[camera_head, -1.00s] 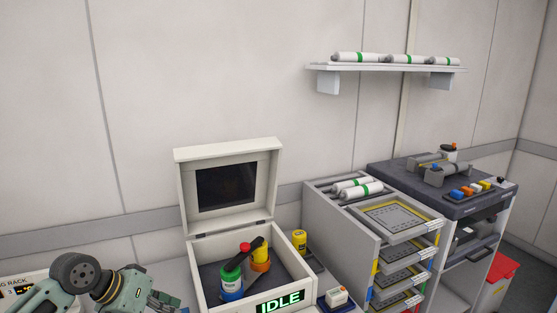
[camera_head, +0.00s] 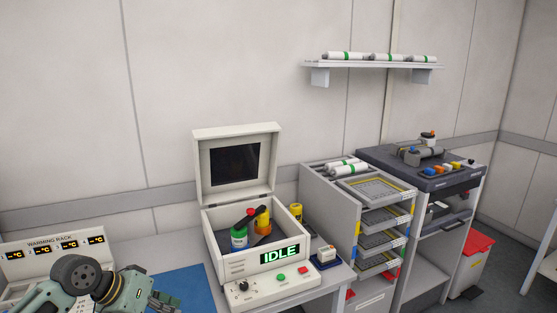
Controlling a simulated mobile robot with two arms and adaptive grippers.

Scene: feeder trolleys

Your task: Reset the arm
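My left arm shows at the lower left of the head view, with its gripper (camera_head: 165,301) at the bottom edge, over the counter near a blue mat (camera_head: 188,286). The gripper is small and partly cut off, so I cannot tell whether it is open or shut. I see nothing clearly held in it. My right gripper and arm are not in view.
A warming rack (camera_head: 60,252) stands at the left. A tray trolley (camera_head: 325,205), a dark-topped trolley (camera_head: 400,170) and a red-lidded bin (camera_head: 478,246) stand right. A wall shelf (camera_head: 375,66) holds rolls.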

